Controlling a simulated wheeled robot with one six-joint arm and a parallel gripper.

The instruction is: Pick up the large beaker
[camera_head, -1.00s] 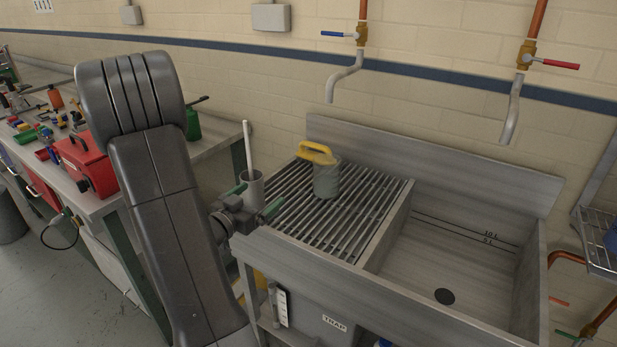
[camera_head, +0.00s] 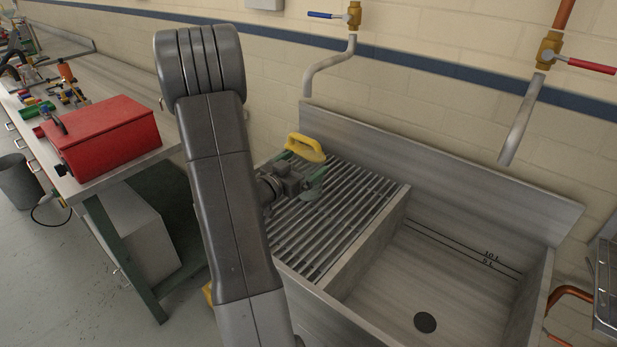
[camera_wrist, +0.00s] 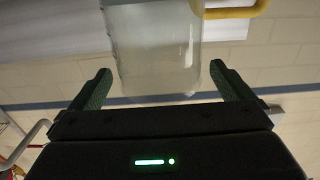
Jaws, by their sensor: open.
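The large beaker (camera_wrist: 155,48) is a clear, greyish vessel with a yellow handle (camera_head: 306,148). It stands on the slatted drainboard (camera_head: 345,225) left of the sink basin. My gripper (camera_head: 305,176) is at the beaker and hides most of its body in the head view. In the wrist view, the open green fingers of my gripper (camera_wrist: 160,76) are on either side of the beaker's near part. A small gap shows beside each finger. The handle is on the beaker's far side, clear of the fingers.
The sink basin (camera_head: 440,275) is empty, right of the drainboard. A tap with a blue lever (camera_head: 325,15) and one with a red lever (camera_head: 590,67) hang over the sink. A red toolbox (camera_head: 108,140) sits on the workbench at left. My arm hides the drainboard's left end.

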